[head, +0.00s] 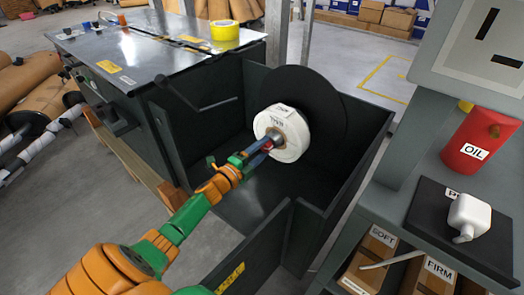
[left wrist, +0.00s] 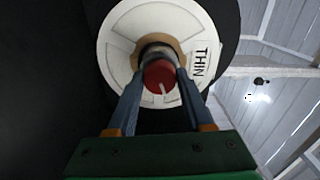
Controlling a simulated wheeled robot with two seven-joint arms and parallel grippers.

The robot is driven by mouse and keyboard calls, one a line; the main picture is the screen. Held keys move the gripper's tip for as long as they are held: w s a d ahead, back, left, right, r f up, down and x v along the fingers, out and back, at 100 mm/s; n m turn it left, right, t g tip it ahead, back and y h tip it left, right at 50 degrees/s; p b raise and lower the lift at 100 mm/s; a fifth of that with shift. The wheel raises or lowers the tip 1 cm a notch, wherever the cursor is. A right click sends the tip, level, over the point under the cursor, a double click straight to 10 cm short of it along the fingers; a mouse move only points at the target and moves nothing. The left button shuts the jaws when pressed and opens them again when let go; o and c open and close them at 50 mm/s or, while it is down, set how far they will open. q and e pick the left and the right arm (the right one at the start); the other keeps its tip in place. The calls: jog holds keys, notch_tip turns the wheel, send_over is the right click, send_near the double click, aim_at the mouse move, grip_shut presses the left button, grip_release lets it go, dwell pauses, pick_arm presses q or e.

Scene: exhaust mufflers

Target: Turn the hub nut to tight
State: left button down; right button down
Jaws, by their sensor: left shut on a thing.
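The hub nut (left wrist: 158,75) is a red round cap with a pale mark pointing down, slightly right, at the centre of a white spool in the left wrist view. Only a little red of the nut (head: 268,146) shows in the head view. The white spool (head: 295,146) is labelled THIN and sits upright against a large black disc (head: 327,100). My left gripper (head: 270,142) reaches to the spool's centre and is shut on the nut, one blue finger on each side (left wrist: 160,82). My right gripper is in neither view.
Dark metal walls (head: 360,150) surround the spool's bay. A machine top (head: 140,48) with a yellow tape roll (head: 225,32) is at the upper left. A grey shelf unit at the right holds a red OIL can (head: 478,138), a white bottle (head: 468,214) and boxes marked SOFT (head: 372,255) and FIRM (head: 430,280).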

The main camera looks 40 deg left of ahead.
pick_arm(q)
jog(key=shift+m+b, duration=0.45)
jog(key=shift+m, duration=1.45)
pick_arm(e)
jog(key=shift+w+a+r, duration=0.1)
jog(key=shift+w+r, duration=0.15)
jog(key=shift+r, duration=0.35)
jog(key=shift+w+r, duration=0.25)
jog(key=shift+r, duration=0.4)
pick_arm(q)
jog(key=shift+c, duration=1.5)
grip_release()
jog(key=shift+s, duration=0.15)
jog(key=s+p, duration=0.2)
jog(key=s, duration=0.4)
jog(key=shift+s+a, duration=0.25)
jog(key=shift+s, duration=0.15)
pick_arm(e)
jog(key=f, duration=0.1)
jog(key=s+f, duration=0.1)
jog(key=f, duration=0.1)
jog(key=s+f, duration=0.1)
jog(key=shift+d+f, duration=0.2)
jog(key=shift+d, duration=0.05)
